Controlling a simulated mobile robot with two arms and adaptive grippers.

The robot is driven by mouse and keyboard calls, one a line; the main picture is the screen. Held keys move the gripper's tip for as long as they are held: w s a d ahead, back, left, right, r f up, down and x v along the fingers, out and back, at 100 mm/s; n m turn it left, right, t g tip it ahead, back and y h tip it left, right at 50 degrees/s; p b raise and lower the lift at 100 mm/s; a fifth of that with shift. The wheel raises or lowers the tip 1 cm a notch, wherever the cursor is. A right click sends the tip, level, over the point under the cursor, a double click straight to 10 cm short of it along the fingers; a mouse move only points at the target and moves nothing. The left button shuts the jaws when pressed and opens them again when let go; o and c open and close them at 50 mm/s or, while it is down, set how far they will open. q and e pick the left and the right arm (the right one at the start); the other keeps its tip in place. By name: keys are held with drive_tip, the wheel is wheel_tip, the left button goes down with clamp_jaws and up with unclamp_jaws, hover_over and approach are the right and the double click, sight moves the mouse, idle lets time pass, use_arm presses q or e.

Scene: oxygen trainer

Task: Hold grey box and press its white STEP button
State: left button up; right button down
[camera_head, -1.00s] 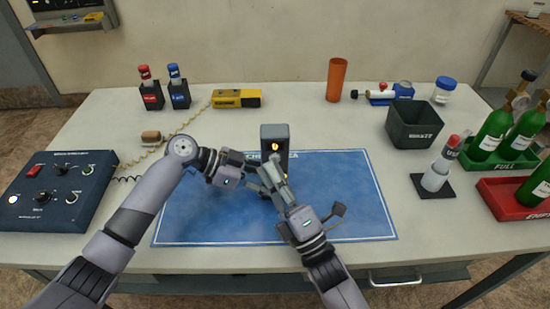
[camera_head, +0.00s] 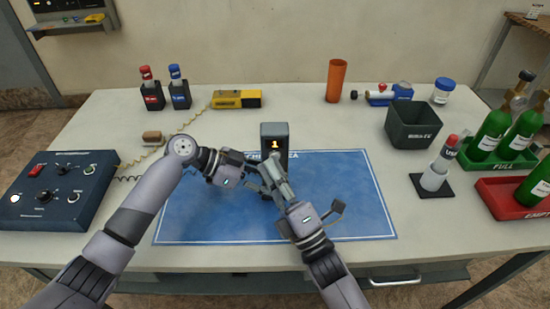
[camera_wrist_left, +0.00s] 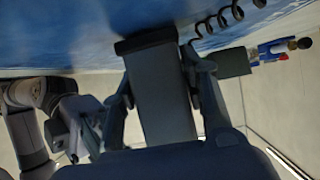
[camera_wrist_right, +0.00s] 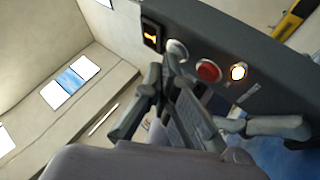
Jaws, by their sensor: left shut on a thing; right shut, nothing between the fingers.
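The grey box (camera_head: 274,132) stands upright on the blue mat (camera_head: 330,195). My left gripper (camera_head: 250,170) is shut on the box from the left; in the left wrist view the grey box (camera_wrist_left: 160,95) lies between its fingers. The right wrist view shows the box front with an amber-lit display (camera_wrist_right: 152,36), a white button (camera_wrist_right: 178,51), a red button (camera_wrist_right: 208,71) and a lit lamp (camera_wrist_right: 238,72). My right gripper (camera_wrist_right: 170,68) is shut and empty, its fingertips at or very close to the white button. I cannot tell whether they touch it.
A blue control panel (camera_head: 62,188) stands at the left. A yellow device (camera_head: 237,99) with a coiled cord lies behind. An orange cup (camera_head: 336,80), a dark bin (camera_head: 412,124) and green bottles (camera_head: 490,136) are at the right. The mat's right part is clear.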

drive_tip(key=shift+w+d, duration=0.1)
drive_tip(key=shift+d, duration=0.05)
drive_tip(key=shift+s+f, duration=0.35)
drive_tip(key=shift+f, duration=0.25)
drive_tip(key=s, duration=0.5)
drive_tip(key=shift+r, duration=0.15)
idle(1.9)
